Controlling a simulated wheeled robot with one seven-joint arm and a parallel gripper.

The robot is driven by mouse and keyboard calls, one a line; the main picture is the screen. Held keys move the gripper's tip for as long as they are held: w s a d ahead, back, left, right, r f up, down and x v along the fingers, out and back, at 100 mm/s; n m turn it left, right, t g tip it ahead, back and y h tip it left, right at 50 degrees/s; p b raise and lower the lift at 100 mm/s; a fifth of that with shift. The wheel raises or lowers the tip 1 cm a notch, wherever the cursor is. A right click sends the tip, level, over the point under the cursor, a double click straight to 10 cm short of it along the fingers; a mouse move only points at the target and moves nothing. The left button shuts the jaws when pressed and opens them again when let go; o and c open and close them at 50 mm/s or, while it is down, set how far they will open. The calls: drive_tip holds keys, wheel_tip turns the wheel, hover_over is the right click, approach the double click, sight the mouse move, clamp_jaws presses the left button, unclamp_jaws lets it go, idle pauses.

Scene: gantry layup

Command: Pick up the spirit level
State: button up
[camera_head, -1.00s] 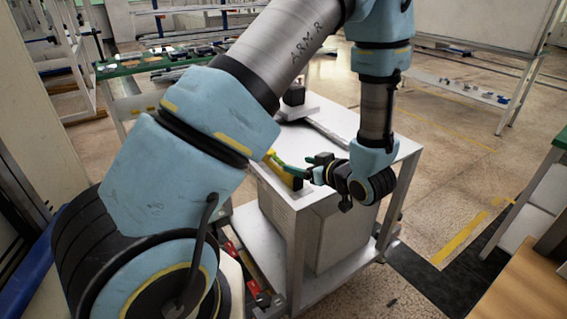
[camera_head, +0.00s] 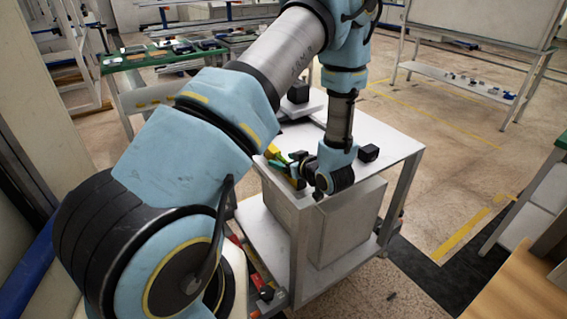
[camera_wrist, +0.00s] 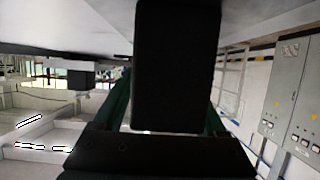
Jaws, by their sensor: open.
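A yellow bar with dark parts, which looks like the spirit level (camera_head: 271,151), lies at the left edge of the white cart top in the head view. My gripper (camera_head: 284,163), with green fingers, is low over that edge, right at the bar. Its fingers are open and overlap the bar in the picture; I cannot tell whether they touch it. In the wrist view a dark block fills the middle between the green fingers (camera_wrist: 165,118); I cannot tell whether it is the end of the level. My arm and wrist hide part of the cart top.
The cart top (camera_head: 392,137) also carries a black block (camera_head: 368,153) at the right and another dark block (camera_head: 298,92) on a pale plate at the back. Red items (camera_head: 265,291) lie on the lower shelf. A green-topped table (camera_head: 150,62) stands behind.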

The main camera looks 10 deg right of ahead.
clamp_jaws()
idle(0.5)
